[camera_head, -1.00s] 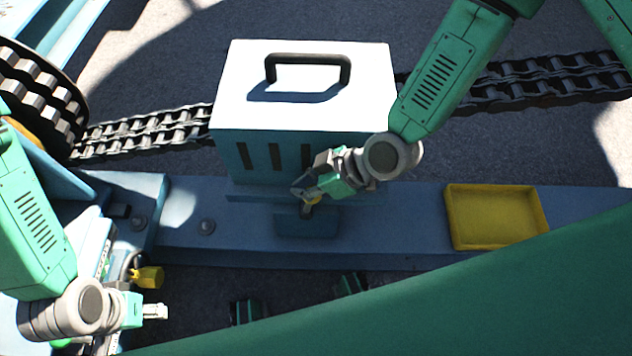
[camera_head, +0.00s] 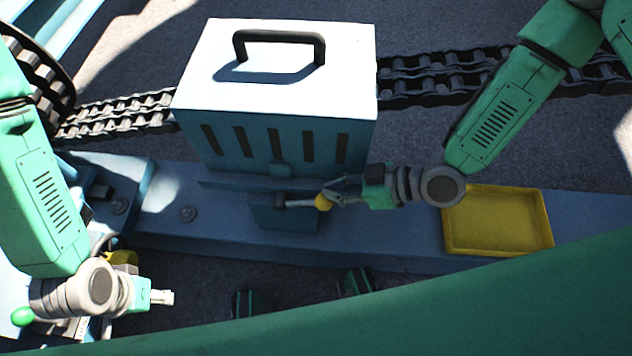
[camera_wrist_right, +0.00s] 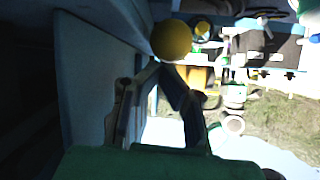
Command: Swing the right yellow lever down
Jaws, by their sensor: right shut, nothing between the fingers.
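The lever has a grey shaft and a yellow ball knob (camera_head: 323,201). It sticks out sideways to the right from a blue block (camera_head: 285,219) in front of the blue box. My right gripper (camera_head: 334,195) is just right of the knob, fingers pointing left at it. In the right wrist view the ball (camera_wrist_right: 171,40) is just beyond the fingertips (camera_wrist_right: 168,68), which are shut with nothing between them. Whether they touch the ball is unclear. My left gripper (camera_head: 167,297) is at the lower left, away from the lever; its finger gap is too small to judge.
The blue box has a white top (camera_head: 280,65) and a dark handle. A yellow tray (camera_head: 497,222) lies on the blue beam, right of the lever. A heavy chain (camera_head: 440,75) runs behind the box. A yellow part (camera_head: 122,258) sits behind my left gripper.

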